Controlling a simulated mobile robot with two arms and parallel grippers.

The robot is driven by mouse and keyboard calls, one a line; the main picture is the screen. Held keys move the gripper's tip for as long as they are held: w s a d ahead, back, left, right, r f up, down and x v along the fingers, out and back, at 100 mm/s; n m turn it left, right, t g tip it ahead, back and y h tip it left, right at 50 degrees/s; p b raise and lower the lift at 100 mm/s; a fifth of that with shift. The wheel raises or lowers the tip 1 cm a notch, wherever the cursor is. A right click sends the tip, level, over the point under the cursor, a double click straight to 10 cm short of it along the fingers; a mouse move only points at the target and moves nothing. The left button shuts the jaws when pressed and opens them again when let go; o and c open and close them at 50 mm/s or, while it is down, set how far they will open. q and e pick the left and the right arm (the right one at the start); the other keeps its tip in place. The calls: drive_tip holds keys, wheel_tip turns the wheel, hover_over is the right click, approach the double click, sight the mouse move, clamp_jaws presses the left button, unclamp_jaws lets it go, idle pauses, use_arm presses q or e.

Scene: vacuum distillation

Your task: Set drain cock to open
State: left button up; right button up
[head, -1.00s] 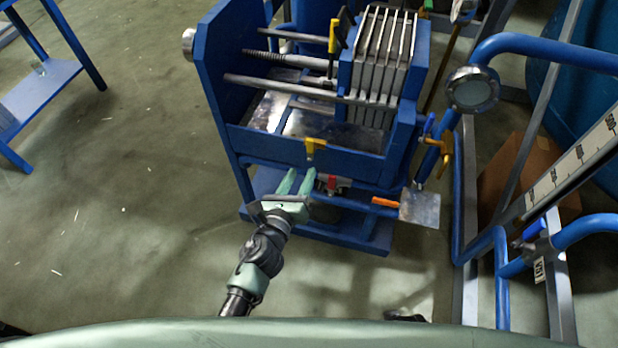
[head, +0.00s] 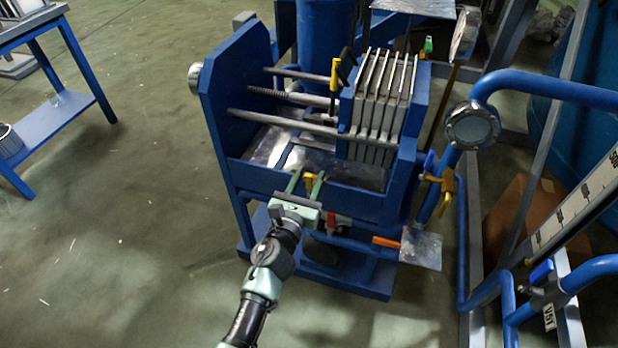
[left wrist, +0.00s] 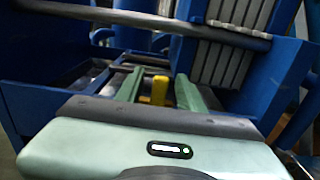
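A yellow handle (head: 308,181) sits at the front edge of the blue tray of the plate press (head: 345,200). It also shows in the left wrist view (left wrist: 160,91), between my two green fingers. My left gripper (head: 309,172) is open, with one finger on each side of the handle. I cannot tell whether either finger touches it. A red valve part (head: 331,219) and an orange handle (head: 386,242) lie lower on the press. No label shows which handle is the drain cock. My right gripper is not in view.
Metal plates (head: 382,105) and rods stand above the tray. A blue pipe with a round gauge (head: 472,126) and a blue-and-yellow valve (head: 446,188) stand at the right. A small metal plate (head: 422,249) juts out low.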

use_arm(q)
clamp_jaws()
idle(1.4)
